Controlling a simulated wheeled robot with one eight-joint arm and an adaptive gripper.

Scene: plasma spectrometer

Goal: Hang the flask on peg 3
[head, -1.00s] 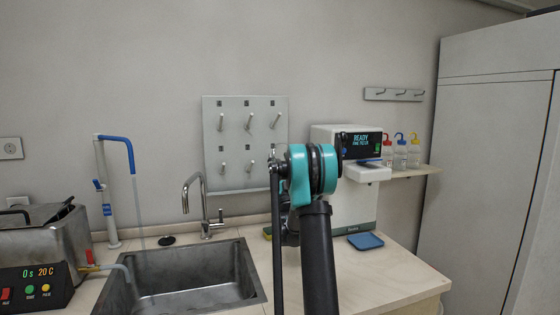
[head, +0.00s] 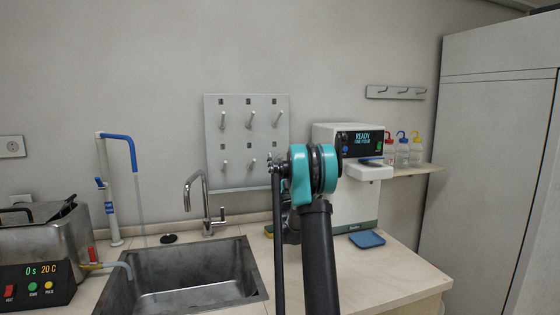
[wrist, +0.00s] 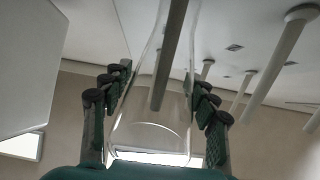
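The clear glass flask (wrist: 140,128) is between the two dark finger pads of my gripper (wrist: 160,98) in the wrist view. The fingers are closed around it from both sides. A grey peg (wrist: 168,55) overlaps the flask in that view; I cannot tell whether it is inside the flask or behind it. The pegboard (head: 236,178) on the wall in the head view has two rows of pegs, with small labels too blurred to read. My gripper and the flask are hidden behind my arm there.
A sink (head: 190,300) with a curved tap (head: 189,190) lies below the board. A white spectrometer (head: 345,205) stands to the right, with a blue tray (head: 367,239) before it. Wash bottles (head: 402,152) stand on a side shelf. More pegs (wrist: 235,95) surround the gripper.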

